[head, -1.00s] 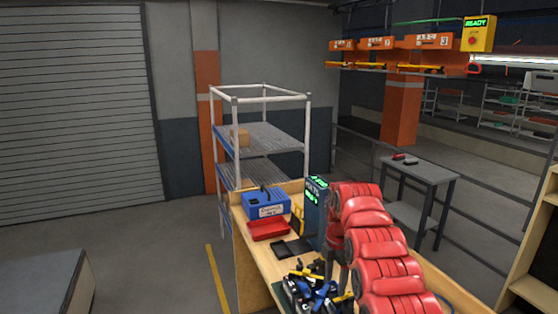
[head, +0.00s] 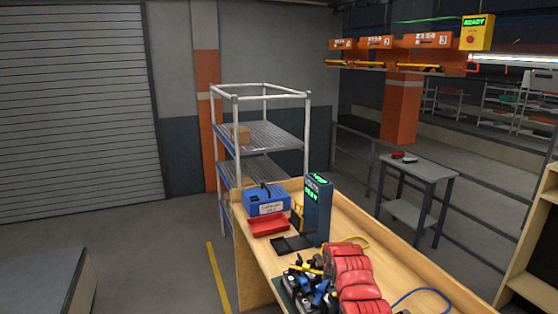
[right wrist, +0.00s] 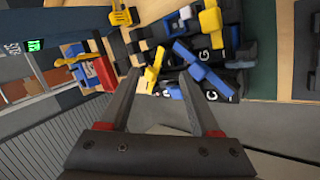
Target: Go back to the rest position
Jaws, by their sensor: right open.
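My right gripper (right wrist: 163,74) shows in the right wrist view with its two dark fingers apart and nothing held between them. Beyond the fingertips are yellow, blue and black parts (right wrist: 205,68), some with white letters. In the head view my red segmented right arm is at the bottom, over the near part of the wooden workbench (head: 375,245). It partly covers the cluster of blue, black and yellow parts (head: 308,288). The right gripper itself cannot be made out in the head view. My left gripper is not in view.
On the bench stand a blue case (head: 265,203), a red tray (head: 268,228), a black tray (head: 291,244) and a dark blue device (head: 317,210) with a green display. A wire shelf (head: 265,135) stands behind; a grey table (head: 420,175) stands right. Floor left of the bench is open.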

